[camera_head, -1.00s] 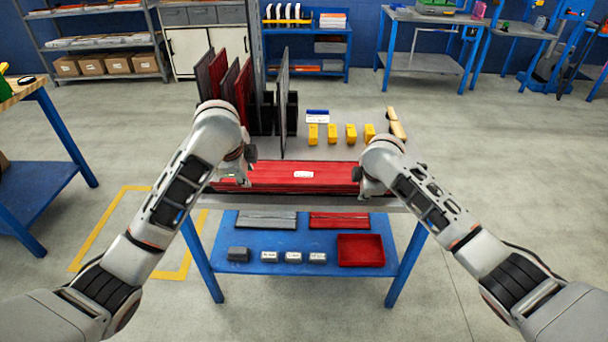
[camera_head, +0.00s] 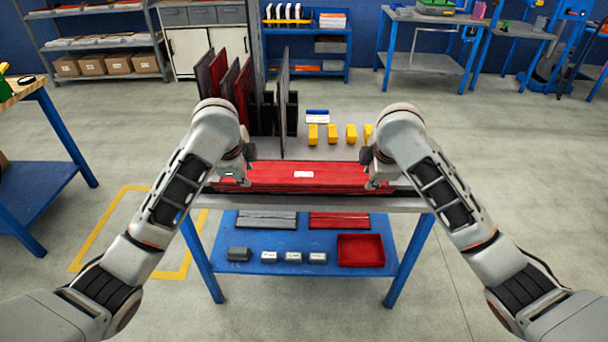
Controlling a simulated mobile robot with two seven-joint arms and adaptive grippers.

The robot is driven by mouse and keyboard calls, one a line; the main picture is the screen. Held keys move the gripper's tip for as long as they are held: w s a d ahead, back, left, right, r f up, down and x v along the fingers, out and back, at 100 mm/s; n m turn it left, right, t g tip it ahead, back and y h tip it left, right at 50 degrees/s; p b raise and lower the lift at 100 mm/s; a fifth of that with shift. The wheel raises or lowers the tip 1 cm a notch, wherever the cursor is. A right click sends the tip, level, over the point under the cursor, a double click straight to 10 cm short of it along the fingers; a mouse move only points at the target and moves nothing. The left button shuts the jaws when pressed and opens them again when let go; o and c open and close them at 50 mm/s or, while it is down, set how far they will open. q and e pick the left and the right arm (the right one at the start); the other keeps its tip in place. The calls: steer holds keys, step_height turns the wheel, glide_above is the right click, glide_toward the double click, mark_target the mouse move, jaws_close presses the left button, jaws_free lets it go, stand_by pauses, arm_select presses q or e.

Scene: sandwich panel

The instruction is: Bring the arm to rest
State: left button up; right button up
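A red panel stack (camera_head: 300,176) with a small white label lies along the front edge of the grey worktable (camera_head: 330,203). My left gripper (camera_head: 247,158) is at the panel's left end, and my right gripper (camera_head: 367,158) is at its right end. Both point inward, and my wrists and forearms hide much of them. I cannot tell whether the fingers touch the panel or are open or shut. Both arms reach in from the lower corners with bent wrists raised above the table.
Upright grey and red panels stand in a dark rack (camera_head: 268,115) at the table's back left. Several yellow blocks (camera_head: 332,133) stand at the back right. The blue lower shelf (camera_head: 325,243) holds a red tray (camera_head: 361,250) and small grey blocks.

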stand_by(0.4)
